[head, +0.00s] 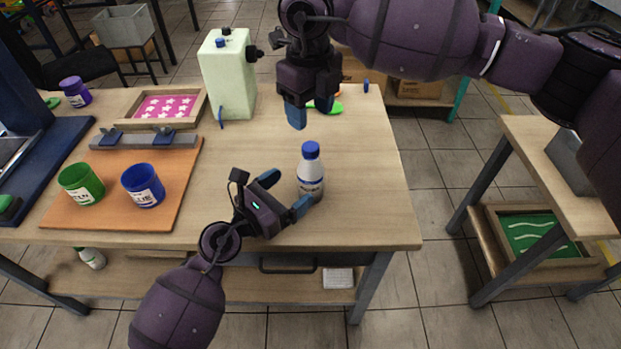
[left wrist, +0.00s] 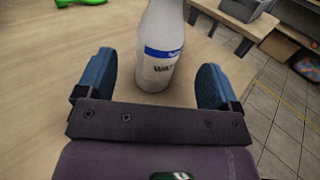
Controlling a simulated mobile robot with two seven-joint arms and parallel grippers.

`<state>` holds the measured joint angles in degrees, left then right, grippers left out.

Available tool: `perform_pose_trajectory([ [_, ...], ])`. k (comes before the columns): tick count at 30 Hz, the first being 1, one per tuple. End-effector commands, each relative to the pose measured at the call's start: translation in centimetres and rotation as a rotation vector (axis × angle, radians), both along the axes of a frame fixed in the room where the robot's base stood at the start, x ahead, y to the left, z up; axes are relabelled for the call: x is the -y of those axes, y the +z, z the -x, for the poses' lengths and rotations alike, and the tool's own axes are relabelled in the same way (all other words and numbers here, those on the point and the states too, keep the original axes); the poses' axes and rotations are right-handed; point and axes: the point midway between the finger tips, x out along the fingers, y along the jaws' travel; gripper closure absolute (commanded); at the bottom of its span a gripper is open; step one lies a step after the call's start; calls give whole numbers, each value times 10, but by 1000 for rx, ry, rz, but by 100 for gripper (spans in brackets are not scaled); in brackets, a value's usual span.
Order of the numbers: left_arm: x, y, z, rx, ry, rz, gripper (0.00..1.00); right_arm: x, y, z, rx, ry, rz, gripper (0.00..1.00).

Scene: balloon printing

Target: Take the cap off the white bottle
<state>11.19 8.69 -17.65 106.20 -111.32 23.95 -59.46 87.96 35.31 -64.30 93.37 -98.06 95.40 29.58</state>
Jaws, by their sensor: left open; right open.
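The white bottle (head: 311,178) stands upright on the table with its blue cap (head: 311,150) on. It has a blue band and a label. My left gripper (head: 287,192) is open just left of the bottle, low near its body. In the left wrist view the bottle (left wrist: 160,45) stands ahead, between the open fingers (left wrist: 152,82), and its cap is out of frame. My right gripper (head: 311,112) hangs above the table behind the bottle, pointing down and apart from the cap. It is open and holds nothing.
A pale green tank (head: 228,75) stands at the back. An orange board (head: 110,215) with a green cup (head: 82,184) and a blue cup (head: 143,186) lies at left. A green object (head: 334,108) lies behind my right gripper. The table's right edge is near the bottle.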

Motion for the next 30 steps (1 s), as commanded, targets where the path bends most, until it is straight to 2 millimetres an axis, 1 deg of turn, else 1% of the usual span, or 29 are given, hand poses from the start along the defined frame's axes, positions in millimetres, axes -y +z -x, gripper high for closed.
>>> perform_pose_trajectory([
  [1,7,1,-6,1,-1,4,13,0,0,0,0,0,0,45],
  [6,24,1,-25,0,-1,3,13,0,0,0,-1,0,-1,45],
  [12,38,0,-40,-1,1,2,13,0,0,0,0,0,-1,45],
  [18,43,0,-45,-1,1,2,13,0,0,0,0,0,-1,45],
  [25,44,0,-46,-1,1,2,13,0,0,0,0,1,-1,45],
  [26,44,0,-46,-1,1,2,15,0,0,0,0,1,-1,45],
  [30,43,0,-45,-1,1,2,36,0,0,0,0,1,-1,45],
])
